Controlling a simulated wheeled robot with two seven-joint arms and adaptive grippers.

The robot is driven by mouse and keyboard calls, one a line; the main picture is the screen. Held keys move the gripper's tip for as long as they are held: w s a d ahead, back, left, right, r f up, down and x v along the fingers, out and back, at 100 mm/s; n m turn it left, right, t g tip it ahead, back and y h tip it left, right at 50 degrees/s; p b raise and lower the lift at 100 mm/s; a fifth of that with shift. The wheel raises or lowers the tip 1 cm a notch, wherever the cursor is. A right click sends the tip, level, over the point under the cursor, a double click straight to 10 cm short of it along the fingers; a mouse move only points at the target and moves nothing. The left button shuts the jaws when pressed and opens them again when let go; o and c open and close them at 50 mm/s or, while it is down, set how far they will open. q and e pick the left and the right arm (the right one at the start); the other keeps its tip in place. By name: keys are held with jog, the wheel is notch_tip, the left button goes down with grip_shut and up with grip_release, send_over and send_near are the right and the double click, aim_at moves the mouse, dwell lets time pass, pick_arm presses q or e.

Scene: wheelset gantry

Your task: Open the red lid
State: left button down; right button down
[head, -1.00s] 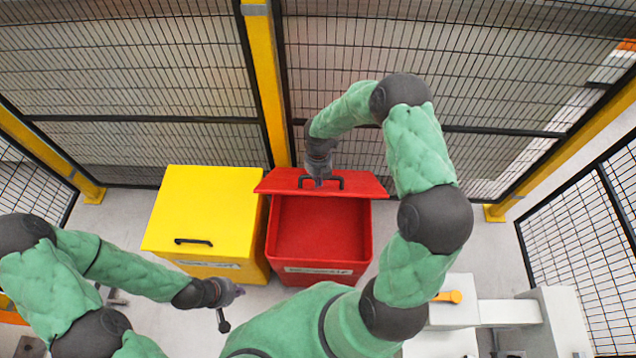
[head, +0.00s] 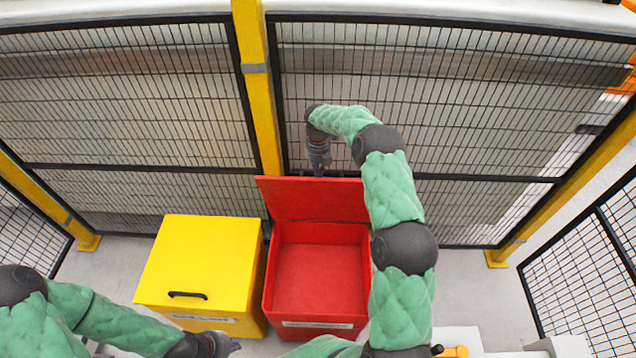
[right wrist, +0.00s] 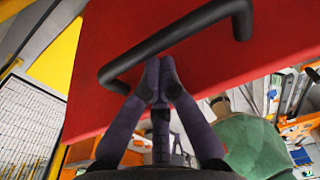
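The red lid (head: 312,199) stands raised at the back of the red bin (head: 318,283), whose inside is open to view and looks empty. The lid's black handle (right wrist: 180,38) crosses the lid's face in the right wrist view. My right gripper (head: 318,170) is behind the lid's upper edge, its tips partly hidden there. In the right wrist view its fingers (right wrist: 158,80) are pressed together, tips at the handle bar; the bar does not show between them. My left gripper (head: 228,346) is at the bottom edge of the head view, left of the red bin, too small and cut off to judge.
A yellow bin (head: 203,265) with its lid closed stands left of the red bin. A mesh fence (head: 450,120) with a yellow post (head: 257,90) rises close behind the bins. Bare floor (head: 470,290) lies to the right of my right arm.

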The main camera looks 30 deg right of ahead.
jog(key=shift+w+d+r, duration=0.1)
jog(key=shift+w+d, duration=0.15)
jog(key=shift+w, duration=0.15)
notch_tip(320, 180, up, 12)
jog(key=shift+w+d, duration=0.2)
jog(key=shift+w, duration=0.2)
dwell(0.3)
